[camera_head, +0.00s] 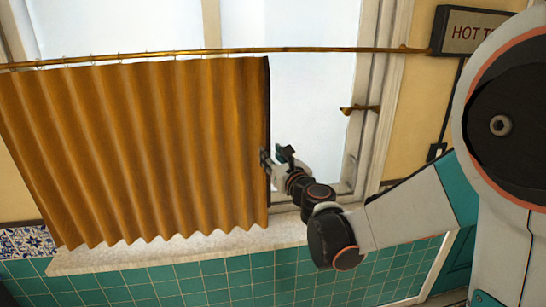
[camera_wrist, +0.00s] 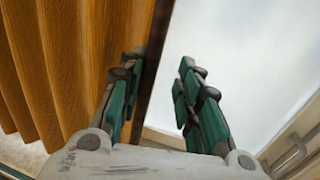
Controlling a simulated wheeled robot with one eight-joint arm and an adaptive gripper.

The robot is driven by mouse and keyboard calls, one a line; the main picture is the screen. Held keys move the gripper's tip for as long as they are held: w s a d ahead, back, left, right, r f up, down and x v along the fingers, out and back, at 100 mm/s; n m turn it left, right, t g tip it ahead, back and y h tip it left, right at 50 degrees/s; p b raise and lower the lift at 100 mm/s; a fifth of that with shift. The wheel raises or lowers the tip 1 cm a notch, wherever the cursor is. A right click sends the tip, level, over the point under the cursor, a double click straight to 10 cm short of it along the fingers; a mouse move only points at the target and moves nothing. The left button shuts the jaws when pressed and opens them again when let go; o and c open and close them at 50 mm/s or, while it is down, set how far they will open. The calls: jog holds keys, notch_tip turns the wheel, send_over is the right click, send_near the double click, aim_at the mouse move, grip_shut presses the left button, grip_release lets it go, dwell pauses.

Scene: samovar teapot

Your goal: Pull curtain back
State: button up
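The orange-brown pleated curtain (camera_head: 140,150) hangs from a thin brass rod (camera_head: 300,50) across the left part of the window. Its dark right edge (camera_head: 267,110) hangs straight down. My gripper (camera_head: 275,155) is at this edge, about two thirds of the way down the curtain. In the wrist view, my gripper (camera_wrist: 158,85) is open, with two green-padded fingers spread apart. The curtain (camera_wrist: 70,60) is on the left there, and its dark edge (camera_wrist: 152,60) runs between the fingers, nearer the left one. I cannot tell whether either finger touches it.
The window glass (camera_head: 315,90) is uncovered to the right of the curtain. A brass window handle (camera_head: 360,109) sticks out on the frame. A pale sill (camera_head: 180,248) runs below, above green tiles (camera_head: 200,285). A "HOT T..." sign (camera_head: 470,32) is at upper right.

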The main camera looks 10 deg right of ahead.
jog(key=p+v, duration=0.1)
jog(key=v, duration=1.5)
dwell(1.3)
dwell(0.4)
jog(key=a+f+p+x, duration=0.1)
jog(key=f+x, duration=0.2)
jog(key=x, duration=1.3)
jog(key=shift+p, duration=0.4)
grip_shut()
